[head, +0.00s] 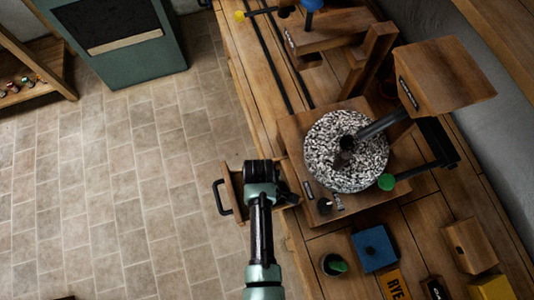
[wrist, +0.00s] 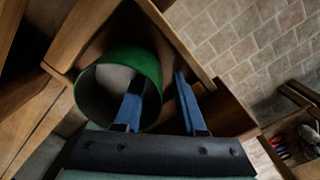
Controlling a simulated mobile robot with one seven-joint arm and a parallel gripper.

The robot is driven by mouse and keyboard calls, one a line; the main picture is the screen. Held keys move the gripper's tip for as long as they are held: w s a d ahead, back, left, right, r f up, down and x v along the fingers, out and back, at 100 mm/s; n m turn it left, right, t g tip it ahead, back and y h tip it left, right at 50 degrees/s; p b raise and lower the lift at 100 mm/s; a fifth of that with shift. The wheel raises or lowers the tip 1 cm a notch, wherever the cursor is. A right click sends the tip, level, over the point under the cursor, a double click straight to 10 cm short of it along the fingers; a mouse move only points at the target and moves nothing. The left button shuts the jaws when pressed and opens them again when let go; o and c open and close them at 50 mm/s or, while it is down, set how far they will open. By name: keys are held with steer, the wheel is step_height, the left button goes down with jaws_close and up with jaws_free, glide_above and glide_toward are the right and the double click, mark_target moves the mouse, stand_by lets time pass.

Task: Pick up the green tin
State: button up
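The green tin (wrist: 146,65) shows in the wrist view, a round can with its open mouth facing the camera, inside a wooden drawer. My gripper (wrist: 158,78) is open, with two blue fingers apart. The left finger overlaps the tin's mouth and the right finger is outside, so the tin's near wall lies between them. I cannot tell whether either finger touches it. In the head view the pulled-out drawer (head: 232,188) sticks out from the bench beside my wrist. The tin is hidden there.
A mill with a round hopper of grain (head: 345,150) stands on the bench, close to my wrist. The tiled floor (head: 130,200) left of the bench is clear.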

jaws_close()
stand_by(1.4)
